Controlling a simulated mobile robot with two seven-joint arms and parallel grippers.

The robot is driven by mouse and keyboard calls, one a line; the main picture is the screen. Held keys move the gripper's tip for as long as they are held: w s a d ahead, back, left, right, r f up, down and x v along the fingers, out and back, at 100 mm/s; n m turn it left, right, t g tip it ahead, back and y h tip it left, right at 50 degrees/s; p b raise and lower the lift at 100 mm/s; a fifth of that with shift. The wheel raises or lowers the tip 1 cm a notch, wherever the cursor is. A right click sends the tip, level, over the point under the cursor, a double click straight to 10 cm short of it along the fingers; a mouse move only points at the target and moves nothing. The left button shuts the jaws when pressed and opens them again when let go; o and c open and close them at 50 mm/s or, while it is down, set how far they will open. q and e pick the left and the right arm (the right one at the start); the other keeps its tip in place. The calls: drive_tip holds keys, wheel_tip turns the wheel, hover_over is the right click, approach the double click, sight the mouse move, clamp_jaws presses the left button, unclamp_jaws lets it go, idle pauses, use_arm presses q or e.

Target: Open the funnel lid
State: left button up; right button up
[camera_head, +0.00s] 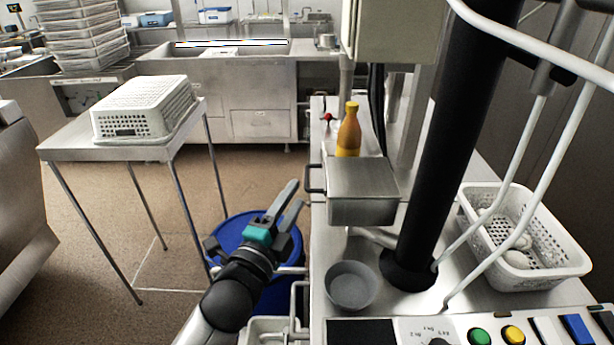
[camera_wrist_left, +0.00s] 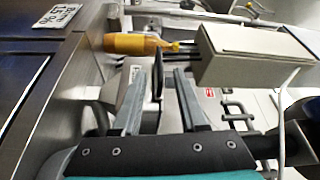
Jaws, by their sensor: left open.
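The funnel lid (camera_head: 362,178) is a grey metal box-like cover on the steel machine, and it looks closed, with a flat top. Its dark handle (camera_head: 314,178) sticks out on its left side. My left gripper (camera_head: 294,195) is open and empty, just left of the handle and apart from it in the head view. In the left wrist view a dark loop, likely the handle (camera_wrist_left: 158,84), shows between the two open fingers; I cannot tell if they touch it. My right gripper is not in view.
An orange bottle (camera_head: 349,132) stands behind the lid. A grey bowl (camera_head: 351,288) and a white perforated basket (camera_head: 545,268) sit on the machine. A blue bin (camera_head: 228,238) stands below my left arm. A steel table (camera_head: 70,150) with an upturned basket (camera_head: 143,110) is left.

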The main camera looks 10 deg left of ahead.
sight(307, 176)
use_arm(q)
drive_tip(key=shift+x, duration=3.6)
drive_tip(key=shift+s, duration=0.1)
clamp_jaws()
